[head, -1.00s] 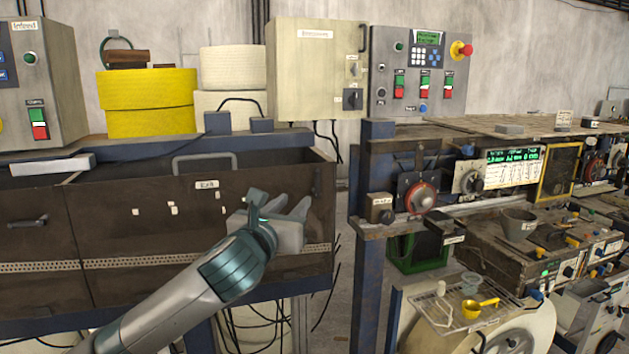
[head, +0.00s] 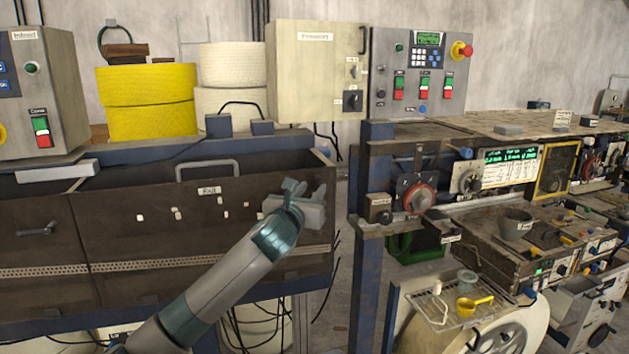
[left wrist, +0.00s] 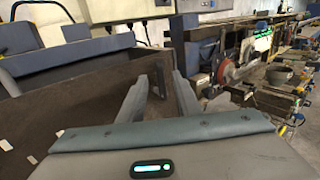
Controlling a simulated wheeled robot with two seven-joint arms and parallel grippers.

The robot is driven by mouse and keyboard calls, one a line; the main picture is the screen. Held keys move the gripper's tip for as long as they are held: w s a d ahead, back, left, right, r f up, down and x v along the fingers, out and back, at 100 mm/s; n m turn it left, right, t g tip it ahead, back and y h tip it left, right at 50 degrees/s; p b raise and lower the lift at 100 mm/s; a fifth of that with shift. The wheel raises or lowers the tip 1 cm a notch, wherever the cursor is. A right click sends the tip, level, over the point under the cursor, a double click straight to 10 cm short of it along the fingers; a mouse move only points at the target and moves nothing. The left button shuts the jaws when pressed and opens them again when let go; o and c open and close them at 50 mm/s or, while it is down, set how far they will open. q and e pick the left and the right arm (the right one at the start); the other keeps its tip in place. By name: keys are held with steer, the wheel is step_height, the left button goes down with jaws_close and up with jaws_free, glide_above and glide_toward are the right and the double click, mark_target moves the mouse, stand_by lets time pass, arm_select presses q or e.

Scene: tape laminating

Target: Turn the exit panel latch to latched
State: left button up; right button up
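The exit panel (head: 140,235) is a dark brown front with a small label (head: 209,190) and a grey handle (head: 207,163) along its top edge. My left gripper (head: 307,188) is in front of the panel's upper right corner. In the left wrist view the fingers (left wrist: 160,88) are also spread, beside the brown panel (left wrist: 75,95). I cannot make out the latch now; the gripper covers much of that corner. My right gripper is not in view.
A blue post (head: 371,230) and a bench with a red round dial (head: 419,197) stand to the right of the panel, across a narrow gap. A beige cabinet (head: 315,75) stands above and behind. Small white pieces (head: 175,212) sit on the panel face.

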mark_target(317, 183)
arm_select(q)
steer(key=shift+p+x, duration=0.5)
steer(key=shift+x, duration=1.15)
steer(key=shift+c, duration=0.3)
jaws_close()
